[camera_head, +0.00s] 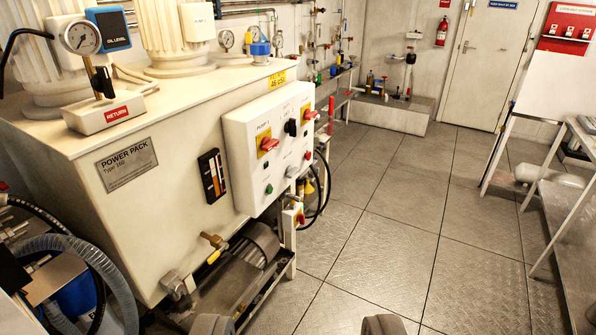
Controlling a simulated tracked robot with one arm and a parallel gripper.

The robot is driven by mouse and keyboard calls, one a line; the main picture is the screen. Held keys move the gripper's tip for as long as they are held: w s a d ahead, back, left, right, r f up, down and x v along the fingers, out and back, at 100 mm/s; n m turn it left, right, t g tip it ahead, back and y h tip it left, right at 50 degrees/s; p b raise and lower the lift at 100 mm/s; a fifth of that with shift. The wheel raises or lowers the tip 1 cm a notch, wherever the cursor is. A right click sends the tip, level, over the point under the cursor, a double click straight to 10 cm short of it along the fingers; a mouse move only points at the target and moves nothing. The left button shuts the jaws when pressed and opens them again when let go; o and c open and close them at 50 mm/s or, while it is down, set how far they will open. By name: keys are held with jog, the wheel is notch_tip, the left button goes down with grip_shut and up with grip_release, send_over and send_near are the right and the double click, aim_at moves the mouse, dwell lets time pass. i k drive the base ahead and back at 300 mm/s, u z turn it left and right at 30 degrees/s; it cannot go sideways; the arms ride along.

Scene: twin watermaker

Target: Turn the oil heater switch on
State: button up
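The white control box (240,150) is on the right end of the cream power pack (150,215). It carries a red-and-yellow rotary switch (267,144) near "PUMP 1", a second red-and-yellow switch (309,114), and a black knob (291,127) between them. Small buttons sit lower, including a green one (268,189). I cannot read which control is the oil heater switch, nor its setting. My gripper (297,325) shows only as two grey fingertips at the bottom edge, wide apart with nothing visible between them. It is below and apart from the box.
A motor (250,250) and a brass valve (213,243) lie below. The tiled floor (390,240) is clear to the right, up to a metal bench (570,230).

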aim_at(291, 173)
jog(key=z, duration=0.45)
jog(key=i, duration=0.65)
jog(key=z, duration=0.7)
jog(key=i, duration=1.25)
jog(key=u, duration=0.4)
jog(key=i, duration=0.5)
jog(key=u, duration=0.5)
